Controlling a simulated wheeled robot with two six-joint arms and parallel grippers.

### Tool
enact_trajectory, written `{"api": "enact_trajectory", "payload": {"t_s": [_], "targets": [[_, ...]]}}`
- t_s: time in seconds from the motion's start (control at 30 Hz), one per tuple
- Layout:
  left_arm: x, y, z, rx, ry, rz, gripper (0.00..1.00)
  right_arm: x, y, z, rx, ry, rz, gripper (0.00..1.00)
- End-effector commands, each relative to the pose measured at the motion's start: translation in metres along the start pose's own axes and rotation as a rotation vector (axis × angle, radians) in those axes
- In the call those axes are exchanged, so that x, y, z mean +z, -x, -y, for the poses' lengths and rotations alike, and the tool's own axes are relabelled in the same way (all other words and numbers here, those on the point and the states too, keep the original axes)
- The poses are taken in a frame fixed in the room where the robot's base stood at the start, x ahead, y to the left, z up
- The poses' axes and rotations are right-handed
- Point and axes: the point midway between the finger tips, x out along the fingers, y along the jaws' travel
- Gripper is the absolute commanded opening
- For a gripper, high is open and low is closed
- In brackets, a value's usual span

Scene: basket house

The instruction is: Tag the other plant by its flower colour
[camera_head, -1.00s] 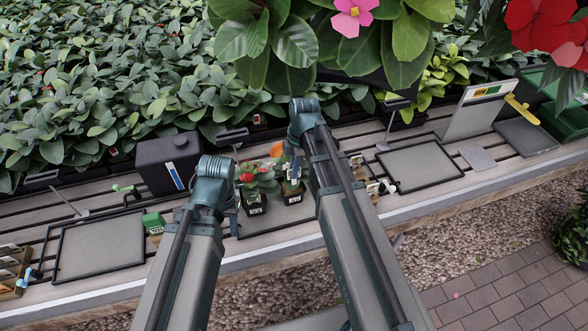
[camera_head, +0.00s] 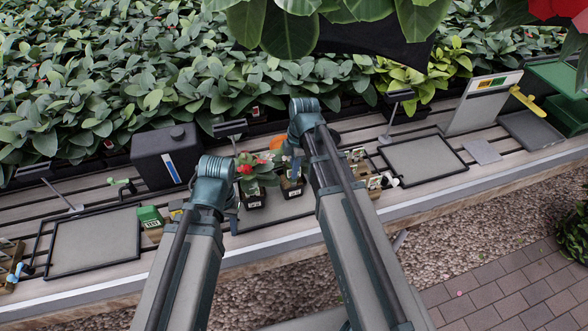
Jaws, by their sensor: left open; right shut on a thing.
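A small plant with red flowers (camera_head: 246,168) stands in a black pot (camera_head: 254,199) on the bench, just right of my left gripper (camera_head: 236,203). That gripper is open and low, mostly hidden behind its own arm. A second small potted plant (camera_head: 292,187) stands right of the first, below my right gripper (camera_head: 294,168). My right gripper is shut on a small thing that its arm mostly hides. Something orange (camera_head: 277,142) shows behind it; whether it is a flower of the second plant I cannot tell.
Black-framed grey trays lie left (camera_head: 95,242) and right (camera_head: 422,160) on the slatted bench (camera_head: 265,242). A dark box (camera_head: 163,157), small green block (camera_head: 150,216), wooden rack (camera_head: 12,262), upright board (camera_head: 484,102) and green crate (camera_head: 562,88) stand along it. Foliage fills the back.

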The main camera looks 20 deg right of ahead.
Motion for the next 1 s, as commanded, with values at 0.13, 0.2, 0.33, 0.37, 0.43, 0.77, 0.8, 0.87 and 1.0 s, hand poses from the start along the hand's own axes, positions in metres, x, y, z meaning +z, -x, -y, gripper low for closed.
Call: {"api": "enact_trajectory", "payload": {"t_s": [0.13, 0.2, 0.33, 0.37, 0.43, 0.77, 0.8, 0.87, 1.0], "targets": [[0.000, 0.001, 0.000, 0.000, 0.000, 0.000, 0.41, 0.000, 0.001, 0.000, 0.000, 0.000, 0.000, 0.00], [0.000, 0.001, 0.000, 0.000, 0.000, 0.000, 0.41, 0.000, 0.001, 0.000, 0.000, 0.000, 0.000, 0.00], [0.000, 0.001, 0.000, 0.000, 0.000, 0.000, 0.41, 0.000, 0.001, 0.000, 0.000, 0.000, 0.000, 0.00], [0.000, 0.000, 0.000, 0.000, 0.000, 0.000, 0.41, 0.000, 0.000, 0.000, 0.000, 0.000, 0.000, 0.00], [0.000, -0.001, 0.000, 0.000, 0.000, 0.000, 0.41, 0.000, -0.001, 0.000, 0.000, 0.000, 0.000, 0.00], [-0.001, -0.019, -0.002, 0.000, 0.000, 0.000, 0.41, 0.002, -0.019, 0.000, 0.000, 0.000, 0.000, 0.00], [-0.001, -0.022, -0.002, 0.000, 0.000, 0.000, 0.41, 0.003, -0.022, 0.000, 0.000, 0.000, 0.000, 0.00], [-0.002, -0.025, -0.002, 0.000, 0.000, 0.000, 0.41, 0.003, -0.025, 0.000, 0.000, 0.000, 0.000, 0.00], [-0.002, -0.033, -0.003, 0.000, 0.000, 0.000, 0.41, 0.004, -0.033, 0.000, 0.000, 0.000, 0.000, 0.00]]}}
